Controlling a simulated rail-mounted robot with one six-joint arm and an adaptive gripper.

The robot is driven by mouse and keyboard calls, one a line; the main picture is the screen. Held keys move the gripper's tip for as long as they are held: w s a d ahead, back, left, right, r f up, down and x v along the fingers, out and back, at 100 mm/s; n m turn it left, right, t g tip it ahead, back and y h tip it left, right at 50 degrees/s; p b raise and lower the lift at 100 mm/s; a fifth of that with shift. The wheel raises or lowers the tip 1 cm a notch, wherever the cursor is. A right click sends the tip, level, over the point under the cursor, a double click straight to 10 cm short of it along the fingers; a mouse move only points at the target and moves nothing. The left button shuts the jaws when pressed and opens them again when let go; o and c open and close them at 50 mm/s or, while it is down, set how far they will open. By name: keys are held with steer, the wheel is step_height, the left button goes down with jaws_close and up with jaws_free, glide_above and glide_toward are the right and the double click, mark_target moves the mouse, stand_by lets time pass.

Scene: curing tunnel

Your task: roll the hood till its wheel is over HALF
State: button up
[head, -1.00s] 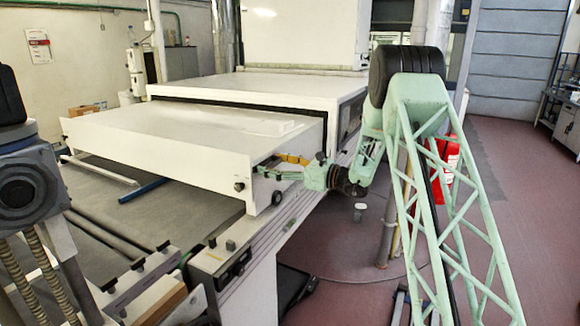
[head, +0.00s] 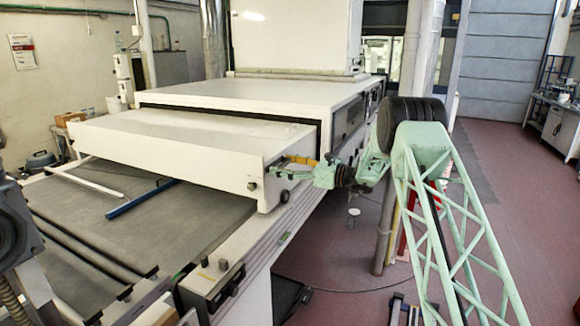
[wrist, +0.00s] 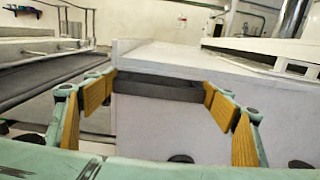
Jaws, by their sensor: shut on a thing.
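The hood (head: 190,142) is a long white box lying across the grey belt bed, in front of the larger white tunnel housing. Its small dark wheel (head: 284,196) sits low at its near right corner, on the side rail (head: 262,236). No HALF lettering is readable; a small yellow-green mark (head: 284,235) shows on the rail's side. My gripper (head: 282,167) is at the hood's right end. In the wrist view its orange pads close on the two ends of a dark grey handle bar (wrist: 160,88) on the hood's white end face (wrist: 165,128).
The tunnel housing (head: 255,92) stands behind the hood. The belt bed (head: 150,225) is open in front, with a blue bar (head: 140,198) lying across it. A control panel (head: 212,284) is at the near corner. Red floor is free to the right, around a post (head: 385,235).

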stand_by(0.3)
steer(key=o, duration=1.2)
steer(key=shift+c, duration=0.2)
steer(key=shift+d, duration=0.1)
steer(key=v, duration=1.1)
steer(key=shift+s+d, duration=0.15)
steer(key=shift+d, duration=0.2)
